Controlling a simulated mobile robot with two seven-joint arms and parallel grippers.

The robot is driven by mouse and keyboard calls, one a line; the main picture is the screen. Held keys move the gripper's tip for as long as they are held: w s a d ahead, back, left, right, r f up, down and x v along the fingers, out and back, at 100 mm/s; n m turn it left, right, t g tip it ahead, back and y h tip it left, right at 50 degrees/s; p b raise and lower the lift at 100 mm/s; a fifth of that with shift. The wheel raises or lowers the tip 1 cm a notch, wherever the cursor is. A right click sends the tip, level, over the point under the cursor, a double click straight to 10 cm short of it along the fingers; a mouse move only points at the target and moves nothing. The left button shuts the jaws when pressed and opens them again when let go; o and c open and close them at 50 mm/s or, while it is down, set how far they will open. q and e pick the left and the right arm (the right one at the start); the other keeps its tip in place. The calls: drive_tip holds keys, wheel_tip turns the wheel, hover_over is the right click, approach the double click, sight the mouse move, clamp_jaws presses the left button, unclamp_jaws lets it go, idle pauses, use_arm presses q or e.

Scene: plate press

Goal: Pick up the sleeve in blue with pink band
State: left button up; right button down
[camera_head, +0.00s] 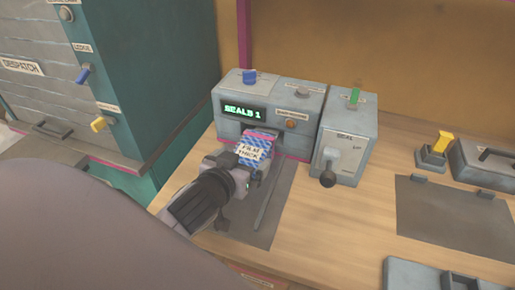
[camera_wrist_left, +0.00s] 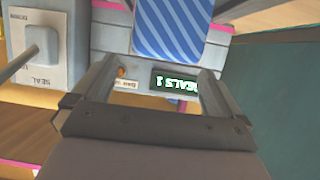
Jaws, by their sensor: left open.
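The sleeve (camera_head: 253,151) is blue and striped, with a white label reading "FILM THICK". It sits at the front of the grey machine under the "SEALS 1" display, and its lower part is hidden by my left gripper (camera_head: 240,172). In the left wrist view the striped blue sleeve (camera_wrist_left: 172,28) fills the top middle, cut off by the frame edge. My left gripper (camera_wrist_left: 158,72) is open there, its fingers apart near the sleeve; I cannot tell whether the sleeve is between them. My right gripper is not seen.
The grey machine (camera_head: 290,98) stands behind the sleeve. A SEAL lever box (camera_head: 345,140) is close on its right, its dark knob sticking forward. A dark mat (camera_head: 270,228) lies in front. A teal cabinet (camera_head: 150,65) stands at left. Bare wood (camera_head: 375,200) lies right of the mat.

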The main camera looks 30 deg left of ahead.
sight(251, 149)
use_arm(q)
drive_tip(key=shift+p+x, duration=0.5)
drive_tip(key=shift+x, duration=2.95)
drive_tip(key=shift+a, duration=0.2)
drive_tip(key=c, duration=1.1)
drive_tip(key=shift+s+r, duration=0.1)
drive_tip(key=shift+r, duration=0.1)
